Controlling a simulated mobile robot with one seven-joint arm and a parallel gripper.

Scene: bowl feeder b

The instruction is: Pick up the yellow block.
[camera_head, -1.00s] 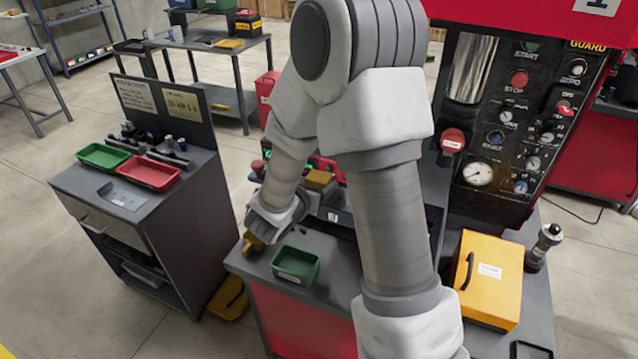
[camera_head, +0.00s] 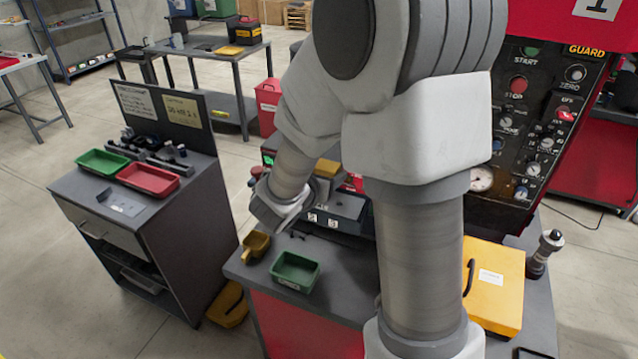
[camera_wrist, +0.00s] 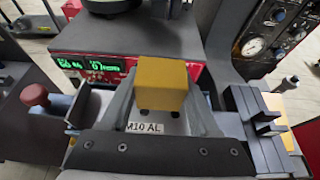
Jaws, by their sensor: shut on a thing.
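The yellow block (camera_wrist: 162,86) is in the middle of the wrist view, between the two grey fingers of my gripper (camera_wrist: 165,98), which is shut on it. The fingers flank its left and right sides. In the head view the yellow block (camera_head: 327,168) shows as a small ochre top just right of my wrist, above the grey and black equipment on the red bench. My arm hides much of the gripper there. Below the block in the wrist view is a pale surface marked "M10 AL"; the gap between them is hard to judge.
A green tray (camera_head: 295,271) and an ochre scoop (camera_head: 256,245) sit on the bench's front left. A yellow case (camera_head: 494,285) stands at right. A red unit with green digits (camera_wrist: 95,67) and a red knob (camera_wrist: 36,96) show ahead and left. Another cart (camera_head: 150,215) is left.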

